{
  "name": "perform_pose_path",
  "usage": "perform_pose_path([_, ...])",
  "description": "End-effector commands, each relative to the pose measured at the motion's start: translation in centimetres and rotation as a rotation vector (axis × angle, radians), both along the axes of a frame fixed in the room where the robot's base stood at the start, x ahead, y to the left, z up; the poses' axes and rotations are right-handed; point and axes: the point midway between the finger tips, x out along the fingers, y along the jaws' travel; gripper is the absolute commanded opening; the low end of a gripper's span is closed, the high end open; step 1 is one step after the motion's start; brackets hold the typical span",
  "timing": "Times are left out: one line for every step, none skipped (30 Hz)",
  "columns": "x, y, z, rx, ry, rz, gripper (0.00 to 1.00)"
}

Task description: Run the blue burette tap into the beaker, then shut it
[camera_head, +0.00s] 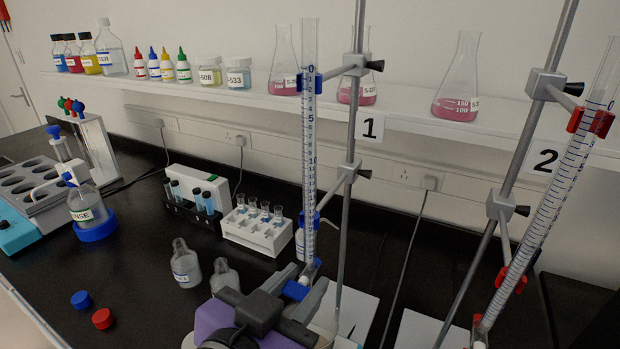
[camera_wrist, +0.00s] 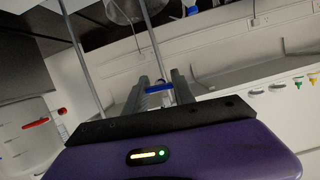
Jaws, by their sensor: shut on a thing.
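The blue-marked burette (camera_head: 309,150) stands upright in blue clamps on the stand by the "1" sign. My purple and black gripper (camera_head: 301,291) is at its lower end, with its fingers shut on the blue tap (camera_head: 295,290). In the wrist view a blue piece of the tap (camera_wrist: 159,88) shows between the fingers of my gripper (camera_wrist: 158,94). A glass vessel below the tap, seemingly the beaker (camera_head: 328,322), is mostly hidden behind my gripper. Its liquid level and any flow from the tip cannot be made out.
A second burette (camera_head: 565,175) with red clamps stands at the right by the "2" sign. Two small bottles (camera_head: 186,265) and a white tube rack (camera_head: 257,230) stand left of my gripper. Blue and red caps (camera_head: 102,318) lie on the bench. A shelf holds flasks and bottles.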

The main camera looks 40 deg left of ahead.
Motion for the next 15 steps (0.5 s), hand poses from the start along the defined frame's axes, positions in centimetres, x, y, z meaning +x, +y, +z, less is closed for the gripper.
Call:
perform_pose_path([-0.15,0.14,0.16,-0.033,-0.002,0.004,0.0])
perform_pose_path([-0.14,0.13,0.12,-0.046,-0.005,0.004,0.0])
perform_pose_path([-0.12,0.13,0.06,-0.059,-0.009,0.003,0.0])
perform_pose_path([-0.12,0.11,0.02,-0.067,-0.011,0.004,0.0])
perform_pose_path([-0.12,0.11,-0.02,-0.073,-0.014,0.004,0.0])
perform_pose_path([-0.12,0.1,-0.08,-0.077,-0.016,0.004,0.0])
perform_pose_path([-0.12,0.1,-0.11,-0.078,-0.016,0.004,0.0])
perform_pose_path([-0.11,0.11,-0.13,-0.078,-0.016,0.004,0.0])
perform_pose_path([-0.12,0.11,-0.14,-0.077,-0.017,0.004,0.0])
perform_pose_path([-0.11,0.11,-0.13,-0.077,-0.017,0.004,0.0])
perform_pose_path([-0.11,0.11,-0.12,-0.077,-0.017,0.004,0.0])
perform_pose_path([-0.11,0.11,-0.12,-0.077,-0.017,0.004,0.33])
perform_pose_path([-0.11,0.11,-0.11,-0.076,-0.016,0.003,0.39])
perform_pose_path([-0.1,0.11,-0.1,-0.076,-0.017,0.003,0.45])
perform_pose_path([-0.09,0.1,-0.09,-0.076,-0.017,0.003,0.53])
